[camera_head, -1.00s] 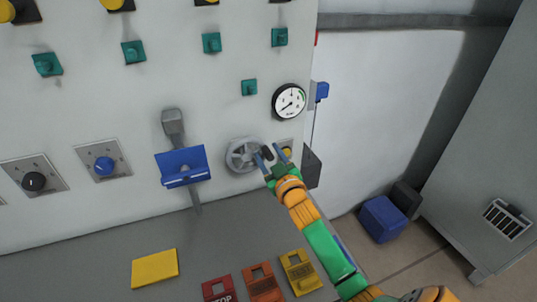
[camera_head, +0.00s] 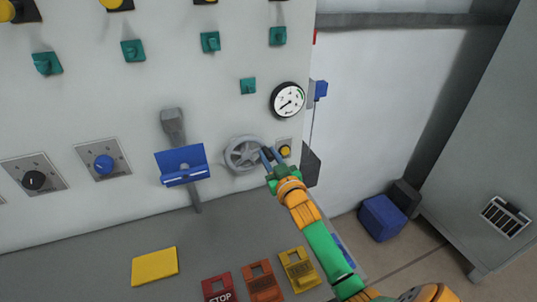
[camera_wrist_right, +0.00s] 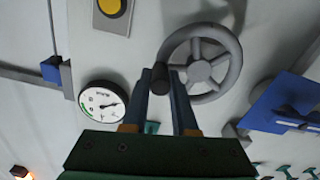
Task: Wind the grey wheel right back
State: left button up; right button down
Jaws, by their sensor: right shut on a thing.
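The grey wheel (camera_head: 243,154) is mounted on the light panel, right of the blue holder. In the right wrist view the wheel (camera_wrist_right: 204,62) shows its spokes, its hub and a dark knob (camera_wrist_right: 160,79) at its rim. My right gripper (camera_head: 268,157) is at the right side of the wheel. In the wrist view its fingers (camera_wrist_right: 161,80) are shut on that knob. In the head view the gripper hides the knob. My left gripper is not in view.
A round gauge (camera_head: 287,100) sits above right of the wheel, and a yellow button (camera_head: 285,151) is close to its right. A blue holder (camera_head: 182,165) is on the left. Yellow, orange and red tags (camera_head: 264,282) lie on the ledge below.

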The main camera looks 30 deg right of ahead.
aim_at(240, 171)
jog(key=f+m, duration=0.1)
jog(key=m, duration=0.2)
jog(key=shift+d+f+m, duration=0.1)
jog(key=shift+f+m, duration=0.3)
jog(key=shift+w+a+f+m+b, duration=0.25)
jog(key=shift+a+f+m, duration=0.75)
jog(key=shift+m, duration=2.65)
jog(key=shift+w+a+f+m+b, duration=0.1)
jog(key=shift+w+a+f+m, duration=0.3)
jog(key=shift+a+m, duration=2.25)
jog(key=shift+w+a+f+m+b, duration=0.25)
jog(key=shift+f+m, duration=0.45)
jog(key=shift+m, duration=4)
jog(key=c, duration=1)
grip_release()
jog(key=o, duration=0.3)
jog(key=shift+w+f, duration=0.1)
